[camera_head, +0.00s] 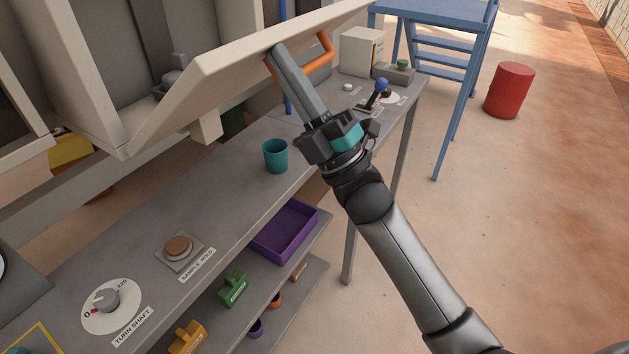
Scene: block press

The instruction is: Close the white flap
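The white flap (215,85) is a thick cream panel at the upper left of the head view. It stands out, tilted, from the open cream cabinet, over the bench. An orange bar handle (320,62) is on its outer side, near the far end. My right gripper (280,58) comes from the lower right, with its long grey fingers close together and their tips at the flap's edge. The fingers cross in front of the handle and hide its middle. Whether they press on the flap is hard to tell. My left gripper is not in view.
The grey bench (225,215) carries a teal cup (275,156) below the flap, a dial (106,299), a brown button (178,247) and a blue-knobbed lever (381,86). A purple tray (285,232) is on the shelf below. Blue steps (440,60) and a red barrel (509,90) stand right.

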